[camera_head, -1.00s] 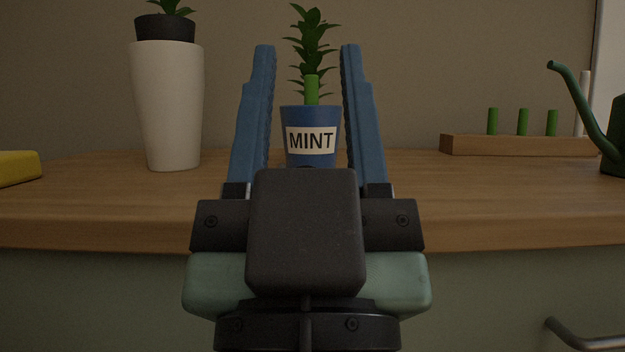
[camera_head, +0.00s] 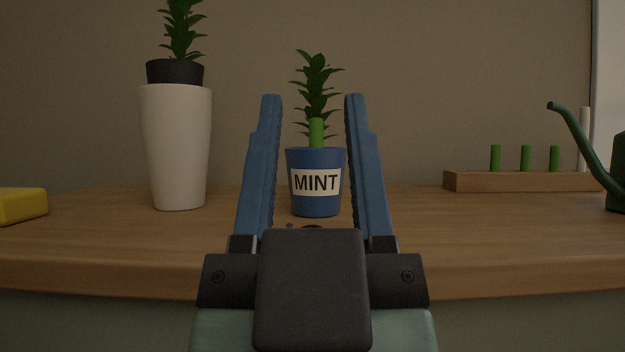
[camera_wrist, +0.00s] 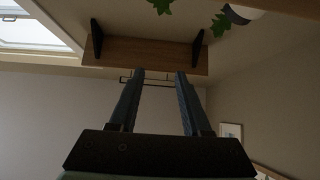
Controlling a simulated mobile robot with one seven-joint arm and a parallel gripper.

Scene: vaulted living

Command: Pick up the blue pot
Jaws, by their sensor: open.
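The blue pot (camera_head: 317,207) stands upright on the wooden counter in the head view. It has a white label reading "MINT" and holds a leafy green plant (camera_head: 318,85). My gripper (camera_head: 313,97) is open, with its two blue fingers pointing up. In the head view the fingers frame the pot on its left and right, and the pot shows in the gap between them. The gripper looks nearer to the camera than the pot, and I see no contact. In the wrist view the open fingers (camera_wrist: 158,73) show with nothing between them, and the pot is not visible there.
A tall white planter (camera_head: 175,150) stands to the left on the counter (camera_head: 500,235). A yellow block (camera_head: 22,206) lies at far left. A wooden holder (camera_head: 540,182) with green pegs and a green watering can (camera_head: 585,145) are at right. The wrist view shows a wall shelf (camera_wrist: 150,54).

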